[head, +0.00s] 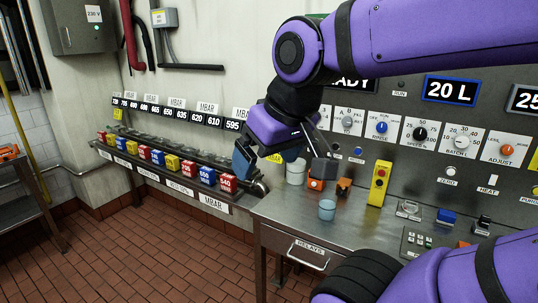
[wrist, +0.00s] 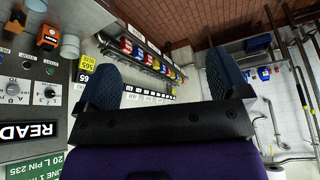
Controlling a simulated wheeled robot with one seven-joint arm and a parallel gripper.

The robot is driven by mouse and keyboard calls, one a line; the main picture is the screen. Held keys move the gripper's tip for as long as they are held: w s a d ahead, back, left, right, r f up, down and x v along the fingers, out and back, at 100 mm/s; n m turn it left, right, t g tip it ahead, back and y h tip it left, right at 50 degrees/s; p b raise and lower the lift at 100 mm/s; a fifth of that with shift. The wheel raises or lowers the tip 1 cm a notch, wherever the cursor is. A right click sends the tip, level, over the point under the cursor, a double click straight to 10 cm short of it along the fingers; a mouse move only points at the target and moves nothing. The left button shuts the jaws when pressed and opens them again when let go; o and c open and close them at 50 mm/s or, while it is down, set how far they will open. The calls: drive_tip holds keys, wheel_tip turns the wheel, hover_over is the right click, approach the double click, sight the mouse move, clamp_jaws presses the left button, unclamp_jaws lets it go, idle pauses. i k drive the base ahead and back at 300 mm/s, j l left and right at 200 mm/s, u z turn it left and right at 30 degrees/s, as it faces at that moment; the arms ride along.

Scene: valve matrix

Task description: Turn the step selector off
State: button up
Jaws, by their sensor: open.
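My gripper (head: 283,164) is open and empty, held in the air in front of the control wall, left of the knobs. In the wrist view its two dark finger pads (wrist: 163,70) stand wide apart with nothing between them. The wall has a row of round knobs on pale plates: a grey selector knob (head: 347,122), a blue knob (head: 382,127), a black one, a white one and an orange one. The wrist view shows two knobs at its left edge, a dark one (wrist: 50,92) among them. I cannot read which knob is the step selector.
A steel bench (head: 285,214) stands below the knobs, holding a blue cup (head: 327,209), a yellow button box (head: 379,183) and orange blocks. A rail of coloured valve blocks (head: 158,157) runs along the left wall. The tiled floor (head: 110,260) at front left is clear.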

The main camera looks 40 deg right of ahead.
sight(382, 127)
drive_tip(key=z, duration=2.55)
